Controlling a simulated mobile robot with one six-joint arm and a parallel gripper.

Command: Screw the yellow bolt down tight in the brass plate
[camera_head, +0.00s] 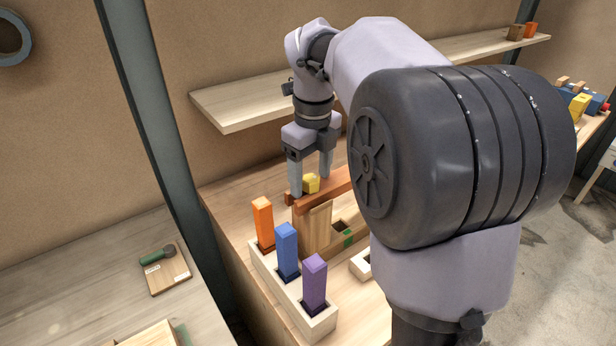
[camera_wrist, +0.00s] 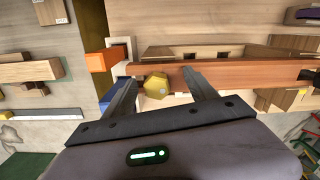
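The yellow bolt (camera_head: 311,183) stands at the reddish-brown wooden bar, between the fingers of my gripper (camera_head: 311,185). In the wrist view the bolt's faceted yellow head (camera_wrist: 156,85) shows between the two grey fingers, nearer the left one. My gripper (camera_wrist: 160,76) is open, with a visible gap between the bolt and the right finger. The reddish-brown bar (camera_wrist: 235,76) runs across just beyond the bolt. I cannot make out the brass plate or the bolt's shank, nor tell how deep the bolt sits.
A pale rack (camera_head: 318,325) in front holds an orange block (camera_head: 262,222), a blue block (camera_head: 286,250) and a purple block (camera_head: 314,284), all upright. A wooden block (camera_head: 317,229) stands under the bar. A shelf (camera_head: 250,100) runs along the wall behind. My arm hides the bar's right part.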

